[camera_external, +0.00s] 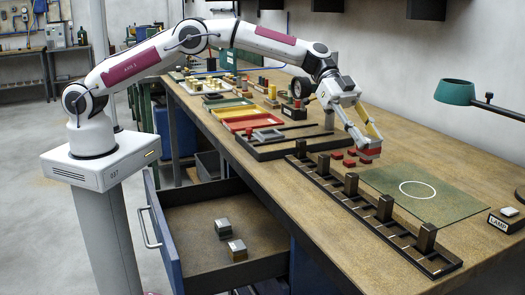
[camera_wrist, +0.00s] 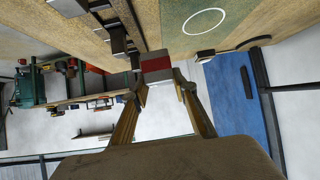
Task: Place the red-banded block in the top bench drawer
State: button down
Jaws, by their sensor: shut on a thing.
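My gripper (camera_external: 368,146) is above the bench beside the dark slotted rack, shut on the red-banded block (camera_wrist: 156,68). In the wrist view, the block is grey with a dark red band and sits between the two fingertips (camera_wrist: 160,86). In the external view, the held block (camera_external: 370,153) shows red below the fingers. The bench drawer (camera_external: 180,193) stands pulled open at the lower left. Two dark blocks, one (camera_external: 223,228) behind the other (camera_external: 237,250), lie inside it, with bare floor around them.
Several red pieces (camera_external: 337,155) lie on the bench just left of my gripper. The dark slotted rack (camera_external: 383,209) with upright posts runs along the front edge. A green mat (camera_external: 430,207) with a white ring lies to the right. A green lamp (camera_external: 456,92) overhangs the right side.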

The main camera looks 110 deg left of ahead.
jog(key=shift+s+d+f+m+g+h, duration=0.35)
jog(key=shift+s+d+f, duration=0.45)
jog(key=shift+s, duration=2.8)
jog(key=shift+s+d+f+m+g+h, duration=0.1)
jog(key=shift+s+d+f+m+g, duration=0.25)
jog(key=shift+s+d, duration=2.05)
jog(key=shift+s+a+f+m+g+h, duration=0.25)
jog(key=shift+s+f+m, duration=0.35)
jog(key=shift+s, duration=4.2)
jog(key=s+a+f, duration=0.1)
jog(key=s+f, duration=0.4)
jog(key=s, duration=0.6)
jog(key=s+a+f, duration=0.1)
jog(key=s+f, duration=0.5)
jog(key=s, duration=0.6)
jog(key=s+a+f+n+t+y, duration=0.1)
jog(key=s+a+f+n, duration=0.1)
jog(key=a+f, duration=0.3)
jog(key=shift+a+f, duration=0.15)
jog(key=shift+a, duration=1.95)
jog(key=shift+t, duration=0.25)
jog(key=shift+f, duration=2.9)
